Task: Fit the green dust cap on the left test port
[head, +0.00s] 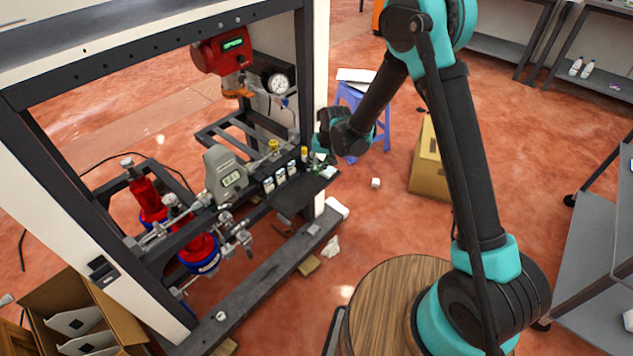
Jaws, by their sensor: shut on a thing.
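My gripper (319,151) is at the right end of the dispenser's dark shelf, beside the frame's right post. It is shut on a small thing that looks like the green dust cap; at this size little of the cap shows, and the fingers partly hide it. A yellow-topped fitting (274,147) stands on the pipework left of my gripper. Another yellow-topped piece (304,153) stands close beside the gripper. I cannot tell which fitting is the left test port.
A grey meter with a display (228,178) and several small labelled bottles (280,177) stand along the shelf (298,196). A red unit (222,50) and a round gauge (278,84) hang above. A blue stool (350,97) and a cardboard box (427,165) stand behind the arm.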

